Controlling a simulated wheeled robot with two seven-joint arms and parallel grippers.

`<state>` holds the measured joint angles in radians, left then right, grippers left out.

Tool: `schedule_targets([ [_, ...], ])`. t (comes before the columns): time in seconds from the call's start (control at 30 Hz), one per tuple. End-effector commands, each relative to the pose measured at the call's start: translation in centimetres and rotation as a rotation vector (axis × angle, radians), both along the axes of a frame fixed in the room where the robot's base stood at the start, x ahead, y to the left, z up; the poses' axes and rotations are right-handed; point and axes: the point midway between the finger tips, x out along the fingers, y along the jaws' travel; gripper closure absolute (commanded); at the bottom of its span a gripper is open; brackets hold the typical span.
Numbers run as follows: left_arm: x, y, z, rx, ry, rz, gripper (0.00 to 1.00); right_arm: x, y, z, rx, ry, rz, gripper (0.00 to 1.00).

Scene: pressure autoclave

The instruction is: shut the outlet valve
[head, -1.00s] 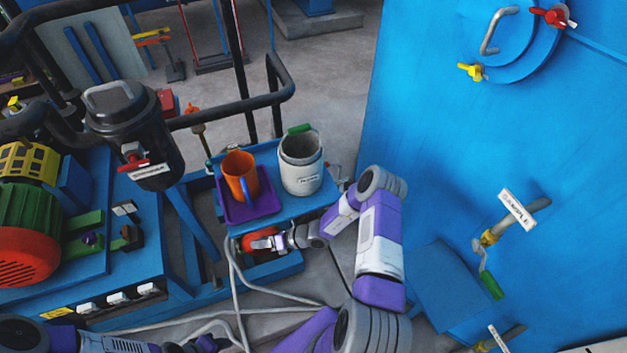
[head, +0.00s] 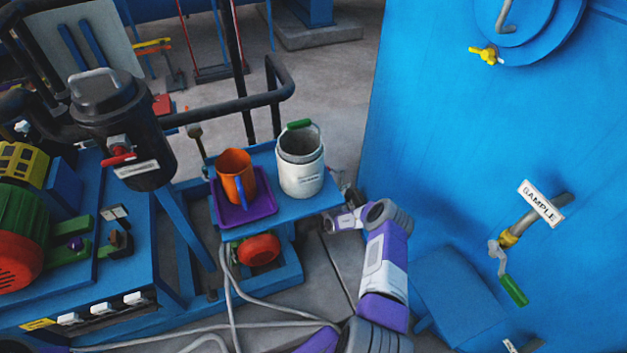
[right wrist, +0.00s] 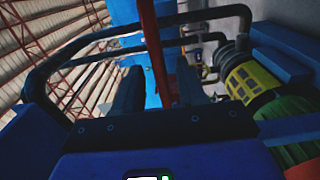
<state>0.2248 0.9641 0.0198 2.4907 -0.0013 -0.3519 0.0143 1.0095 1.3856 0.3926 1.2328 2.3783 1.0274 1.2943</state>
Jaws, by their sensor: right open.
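No label reading "outlet" can be made out. A red round part (head: 258,250) shows below the small blue table. A small dark fitting (head: 333,170) shows beside the white bucket; its form is unclear. A yellow-jointed sample valve with a green handle (head: 514,290) hangs from a pipe on the blue wall. My right gripper (head: 350,195) is at the table's right edge, close to the dark fitting, its fingers hard to make out there. In the right wrist view its two dark fingers (right wrist: 160,90) are apart, with a red upright bar (right wrist: 156,45) between them in the picture; contact is unclear.
The blue table (head: 315,205) carries a purple tray (head: 262,207) with an orange mug (head: 236,178), and a white bucket (head: 300,178). A black canister with a red lever (head: 118,158) stands left. Black railing (head: 225,108) runs behind. The large blue wall (head: 430,150) bounds the right.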

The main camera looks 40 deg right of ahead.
Motion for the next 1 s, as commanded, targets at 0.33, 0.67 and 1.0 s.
schedule_targets([
  [0.33, -0.01, 0.0, -0.58, 0.0, 0.0, 0.0, 0.57, 1.3, -0.36, 0.02, -0.001, 0.001, 0.001, 0.6],
  [0.67, -0.01, -0.01, -0.56, 0.0, 0.0, 0.0, 0.57, 1.29, -0.34, 0.03, -0.001, 0.001, 0.002, 0.95],
  [1.0, -0.01, 0.0, -0.57, 0.0, 0.0, 0.0, 0.57, 1.29, -0.36, 0.07, -0.001, 0.0, 0.001, 1.0],
])
